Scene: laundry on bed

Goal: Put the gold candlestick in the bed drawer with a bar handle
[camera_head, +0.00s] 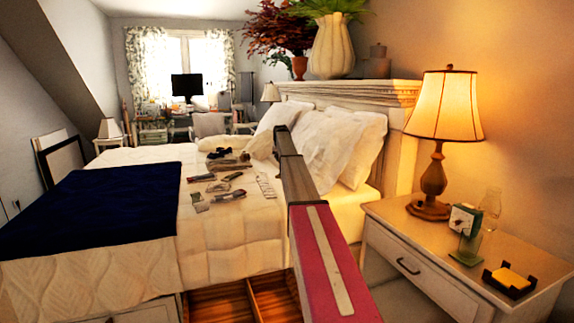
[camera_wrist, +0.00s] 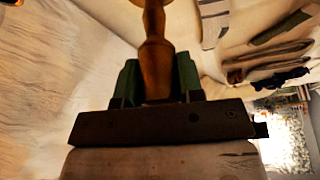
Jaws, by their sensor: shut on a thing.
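In the wrist view, my gripper (camera_wrist: 158,80) is shut on the gold candlestick (camera_wrist: 155,45), which looks brownish gold and turned. The candlestick's top end runs out of the picture, and its lower end is hidden between the green fingers. In the head view, neither the gripper nor the candlestick can be made out; my arm covers that part. An open bed drawer (camera_head: 222,300) with a bare wooden, divided inside shows at the bottom of the head view, below the bed's side. Its front and handle are out of view or behind my arm.
Several small items (camera_head: 224,178) lie on the white bed (camera_head: 225,235), beside a dark blue blanket (camera_head: 95,205). A nightstand (camera_head: 420,250) at the right has its own handled drawer and bears a lit lamp (camera_head: 445,105), a clock (camera_head: 464,219) and a dark tray (camera_head: 510,283).

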